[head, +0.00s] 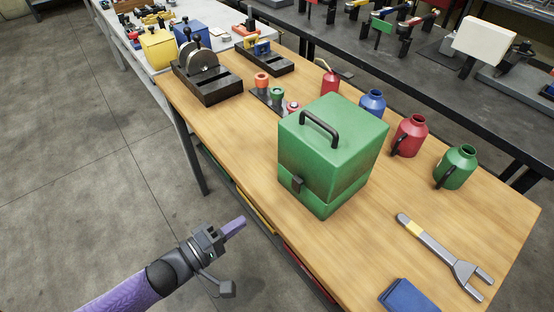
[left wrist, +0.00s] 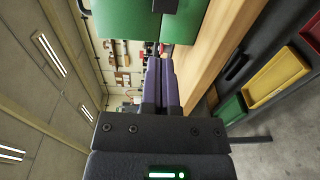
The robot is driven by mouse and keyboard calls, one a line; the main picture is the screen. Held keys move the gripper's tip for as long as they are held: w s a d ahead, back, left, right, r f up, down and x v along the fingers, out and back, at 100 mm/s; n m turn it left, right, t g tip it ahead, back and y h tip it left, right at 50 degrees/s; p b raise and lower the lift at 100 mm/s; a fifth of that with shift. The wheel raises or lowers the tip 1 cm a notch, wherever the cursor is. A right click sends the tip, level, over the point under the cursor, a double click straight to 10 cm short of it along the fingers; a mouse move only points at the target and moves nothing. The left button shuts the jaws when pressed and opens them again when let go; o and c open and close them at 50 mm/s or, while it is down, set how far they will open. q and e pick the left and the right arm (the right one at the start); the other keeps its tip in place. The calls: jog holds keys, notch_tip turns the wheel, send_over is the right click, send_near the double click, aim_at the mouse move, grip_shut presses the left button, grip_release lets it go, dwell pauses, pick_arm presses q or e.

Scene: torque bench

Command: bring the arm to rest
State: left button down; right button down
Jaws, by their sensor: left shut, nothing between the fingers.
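My left gripper (head: 234,227) is shut and empty. In the head view it is over the floor, off the left long edge of the wooden bench (head: 440,238), apart from everything. In the left wrist view its two purple fingers (left wrist: 163,88) lie together, with the green box (left wrist: 182,22) beyond them at the top. The green box (head: 322,168), with a black handle on its lid, stands on the bench to the upper right of the gripper. My right gripper is in neither view.
A wrench (head: 440,255) and a blue block (head: 407,297) lie on the bench's near part. Red, blue and green jugs (head: 455,166) line the far side. Black fixtures (head: 207,82) stand at the back. Coloured bins (left wrist: 275,75) sit under the bench edge. The floor at left is clear.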

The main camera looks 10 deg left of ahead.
pick_arm(q)
jog(key=s+a+f+m+g+y+b, duration=0.1)
jog(key=s+a+f+m+g+y, duration=0.2)
jog(key=f, duration=0.6)
jog(key=s+a+f+m+g+y+b, duration=0.1)
jog(key=s+f+y+b, duration=0.2)
jog(key=f, duration=0.6)
jog(key=s+f+m+g+y, duration=0.1)
jog(key=s+f+m+g, duration=0.2)
jog(key=s, duration=0.5)
jog(key=s+d+f+m+g+y, duration=0.1)
jog(key=s+f+m+g, duration=0.2)
jog(key=s+f, duration=0.3)
jog(key=s+d+f+m+g+y+b, duration=0.1)
jog(key=s+f+m+g+y, duration=0.1)
jog(key=s+f, duration=0.3)
jog(key=s+m+g, duration=0.1)
jog(key=s, duration=0.3)
jog(key=shift+s+f+m+g, duration=0.2)
jog(key=shift+s+m+g, duration=0.1)
jog(key=shift+s+g, duration=0.1)
